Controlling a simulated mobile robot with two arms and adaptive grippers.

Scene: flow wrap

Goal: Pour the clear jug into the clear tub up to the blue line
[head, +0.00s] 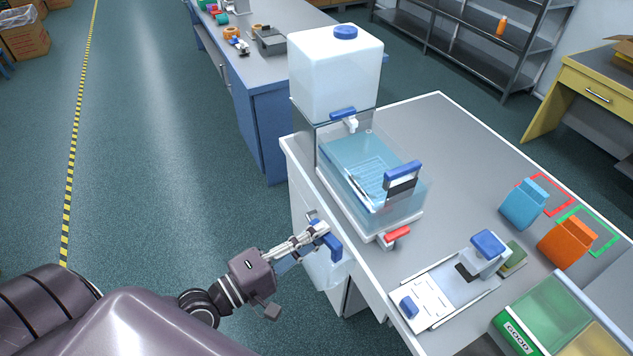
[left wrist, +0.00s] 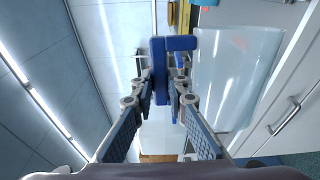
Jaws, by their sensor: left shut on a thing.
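My left gripper (head: 322,232) is shut on the blue handle of the clear jug (head: 326,272), beside the bench's left edge. In the left wrist view the fingertips (left wrist: 163,84) close around the blue handle, and the jug's translucent body (left wrist: 235,75) shows to the right. The jug hangs roughly upright, lower than the bench top; its contents are hard to make out. The clear tub (head: 409,211) stands on the bench with bluish liquid inside. A blue line on it cannot be told apart. My right gripper is not in view.
A white tank (head: 333,80) with a blue tap (head: 343,114) stands over the tub's back. Blue and orange containers (head: 523,203) stand right. Floor left is clear.

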